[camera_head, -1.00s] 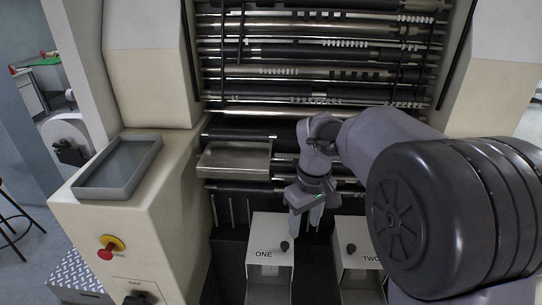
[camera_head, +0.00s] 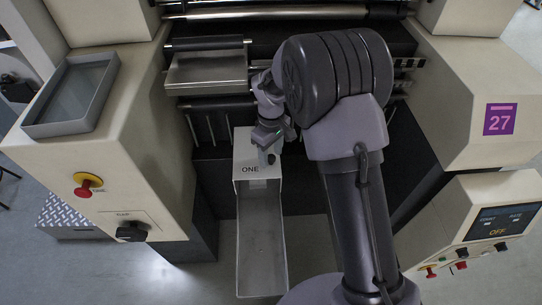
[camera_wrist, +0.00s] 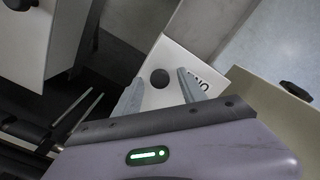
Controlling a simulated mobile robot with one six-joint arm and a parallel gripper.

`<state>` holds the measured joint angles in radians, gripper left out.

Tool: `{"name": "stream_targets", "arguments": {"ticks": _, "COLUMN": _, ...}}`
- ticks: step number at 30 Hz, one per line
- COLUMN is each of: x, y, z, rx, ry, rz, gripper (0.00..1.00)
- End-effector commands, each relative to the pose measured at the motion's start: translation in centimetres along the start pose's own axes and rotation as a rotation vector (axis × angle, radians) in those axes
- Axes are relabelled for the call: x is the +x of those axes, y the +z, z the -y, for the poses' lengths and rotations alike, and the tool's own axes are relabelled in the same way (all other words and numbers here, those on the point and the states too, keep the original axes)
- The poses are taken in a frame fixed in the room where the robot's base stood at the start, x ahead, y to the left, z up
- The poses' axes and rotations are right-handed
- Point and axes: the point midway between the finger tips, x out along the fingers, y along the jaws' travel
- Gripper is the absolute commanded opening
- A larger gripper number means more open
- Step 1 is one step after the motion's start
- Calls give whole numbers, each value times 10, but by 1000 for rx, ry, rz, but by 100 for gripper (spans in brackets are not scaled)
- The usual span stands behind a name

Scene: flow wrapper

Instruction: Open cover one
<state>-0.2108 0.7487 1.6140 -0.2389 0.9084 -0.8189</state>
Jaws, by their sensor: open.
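Cover one (camera_head: 244,160) is a white cover marked ONE, at the top end of a long open metal chute (camera_head: 262,245) in the head view. In the wrist view its white face (camera_wrist: 168,55) carries a round black knob (camera_wrist: 160,78). My gripper (camera_head: 268,158) points down over the cover and hides its right part in the head view. In the wrist view my gripper (camera_wrist: 159,76) is open, with one finger on each side of the knob. I cannot tell whether the fingertips touch it or how deep they reach. The cover looks shut.
A second white box (camera_wrist: 30,45) with a dark knob stands at the left in the wrist view. A grey tray (camera_head: 72,95) and a red stop button (camera_head: 87,184) are on the left cabinet. A control panel (camera_head: 492,228) is at the right.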

Motion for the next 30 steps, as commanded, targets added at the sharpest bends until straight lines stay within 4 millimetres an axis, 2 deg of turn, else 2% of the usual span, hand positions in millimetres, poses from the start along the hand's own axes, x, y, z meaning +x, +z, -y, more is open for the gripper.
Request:
{"name": "stream_targets", "arguments": {"ticks": 8, "x": 3, "y": 0, "z": 0, "rx": 0, "ry": 0, "rz": 0, "gripper": 48}}
{"name": "stream_targets", "arguments": {"ticks": 11, "x": 3, "y": 0, "z": 0, "rx": 0, "ry": 0, "rz": 0, "gripper": 33}}
{"name": "stream_targets", "arguments": {"ticks": 16, "x": 3, "y": 0, "z": 0, "rx": 0, "ry": 0, "rz": 0, "gripper": 0}}
{"name": "stream_targets", "arguments": {"ticks": 30, "x": 2, "y": 0, "z": 0, "rx": 0, "ry": 0, "rz": 0, "gripper": 0}}
